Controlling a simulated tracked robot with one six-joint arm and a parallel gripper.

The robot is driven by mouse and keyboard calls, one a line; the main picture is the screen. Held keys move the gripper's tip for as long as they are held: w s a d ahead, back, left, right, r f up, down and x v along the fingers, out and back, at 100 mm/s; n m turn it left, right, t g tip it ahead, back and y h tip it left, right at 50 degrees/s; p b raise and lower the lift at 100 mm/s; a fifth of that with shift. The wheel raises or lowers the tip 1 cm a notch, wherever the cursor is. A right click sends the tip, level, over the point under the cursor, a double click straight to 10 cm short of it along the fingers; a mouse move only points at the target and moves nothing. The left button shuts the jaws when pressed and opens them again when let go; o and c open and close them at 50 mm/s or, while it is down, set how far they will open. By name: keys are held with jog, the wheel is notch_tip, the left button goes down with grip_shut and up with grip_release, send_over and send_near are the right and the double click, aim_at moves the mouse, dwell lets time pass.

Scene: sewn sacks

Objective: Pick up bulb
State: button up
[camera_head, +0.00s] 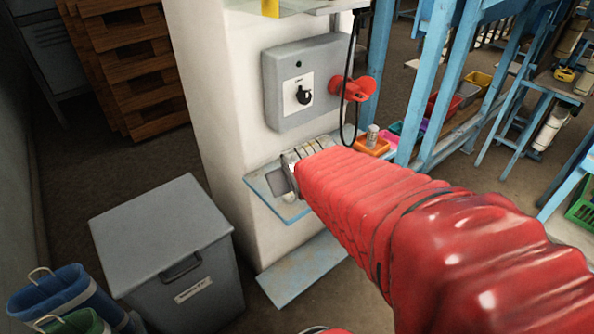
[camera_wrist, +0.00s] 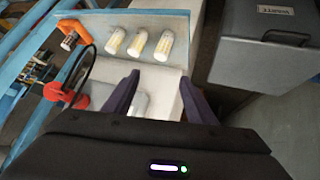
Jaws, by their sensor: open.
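My gripper (camera_wrist: 160,78) is open in the wrist view, with its two dark fingers apart over a white surface. A pale, shiny piece (camera_wrist: 140,104), perhaps a bulb, shows between the fingers, closer to the left one; its lower part is hidden by my gripper body. Three whitish cylinders (camera_wrist: 138,43) that look like bulbs stand in a row on a light shelf (camera_wrist: 182,18) beyond the fingertips, apart from them. In the head view my red-sleeved arm reaches to the blue shelf (camera_head: 262,185) on the white pillar and hides most of what lies there.
An orange tray (camera_head: 371,148) holding a small cylinder stands behind. A grey lidded bin (camera_head: 165,245) is at left. Blue benches (camera_head: 440,70) fill the right.

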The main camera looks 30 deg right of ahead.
jog(key=w+d+f+t, duration=0.2)
jog(key=w+d+f, duration=0.3)
jog(key=d, duration=0.5)
jog(key=s+d+f+t+y, duration=0.2)
jog(key=d+f+t, duration=0.1)
jog(key=f, duration=0.4)
jog(key=shift+d+f+n+y, duration=0.15)
jog(key=shift+f+n+y, duration=0.1)
jog(key=shift+n+y, duration=0.15)
jog(key=shift+w, duration=0.1)
